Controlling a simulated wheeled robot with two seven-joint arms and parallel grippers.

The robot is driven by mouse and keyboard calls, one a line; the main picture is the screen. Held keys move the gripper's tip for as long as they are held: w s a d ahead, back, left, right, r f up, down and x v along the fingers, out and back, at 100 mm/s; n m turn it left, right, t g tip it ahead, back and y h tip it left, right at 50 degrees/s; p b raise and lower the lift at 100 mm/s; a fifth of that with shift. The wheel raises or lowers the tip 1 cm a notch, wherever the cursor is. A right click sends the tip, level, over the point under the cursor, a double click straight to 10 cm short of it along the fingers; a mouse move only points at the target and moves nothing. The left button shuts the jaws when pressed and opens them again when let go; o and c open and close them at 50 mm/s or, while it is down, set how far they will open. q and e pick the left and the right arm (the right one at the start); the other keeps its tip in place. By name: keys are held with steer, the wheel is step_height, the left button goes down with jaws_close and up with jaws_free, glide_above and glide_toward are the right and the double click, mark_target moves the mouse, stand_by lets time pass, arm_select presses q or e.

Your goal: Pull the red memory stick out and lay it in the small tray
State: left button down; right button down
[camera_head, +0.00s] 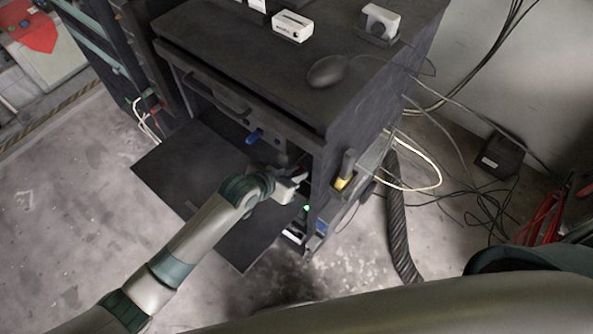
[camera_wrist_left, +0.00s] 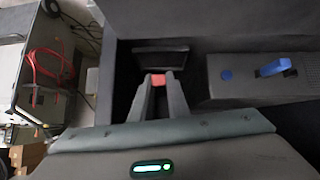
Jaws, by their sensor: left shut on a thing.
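The red memory stick (camera_wrist_left: 158,80) shows as a small red block between the fingertips in the left wrist view. My left gripper (camera_wrist_left: 159,84) is shut on it. A dark recess lies just beyond the stick. I cannot tell whether the stick's far end is still in a socket. In the head view my left gripper (camera_head: 299,180) reaches into the lower opening of the dark cabinet (camera_head: 315,110), partly hidden by its own wrist. I cannot make out the small tray for certain in either view. My right gripper is out of view; only my right arm shows, at the bottom right.
A blue handle-like part (camera_wrist_left: 273,67) stands out from a grey box (camera_wrist_left: 240,90) right of the fingers. The lowered cabinet door (camera_head: 190,165) lies under my left arm. A yellow-and-black tool (camera_head: 345,170) stands at the cabinet's side. Cables and a ribbed hose (camera_head: 398,220) lie right of it.

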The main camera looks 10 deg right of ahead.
mark_target(310, 172)
arm_select(q)
steer(key=shift+d, duration=0.1)
steer(key=shift+w+d+f+b, duration=0.2)
steer(key=shift+w+f+b, duration=0.05)
steer(key=shift+b, duration=0.25)
steer(key=shift+w+d+f+b, duration=0.3)
steer(key=shift+d+b, duration=0.1)
steer(key=shift+b, duration=0.15)
steer(key=w+d+b, duration=0.1)
steer(key=w+d+f+b, duration=0.1)
steer(key=b, duration=0.1)
steer(key=w+d+f+b, duration=0.1)
steer(key=d+b, duration=0.1)
steer(key=shift+w+d+f+b, duration=0.1)
steer(key=shift+f+b, duration=0.15)
steer(key=shift+b, duration=0.05)
steer(key=shift+f, duration=0.65)
steer(key=c, duration=1.6)
jaws_free()
steer(key=shift+c, duration=0.2)
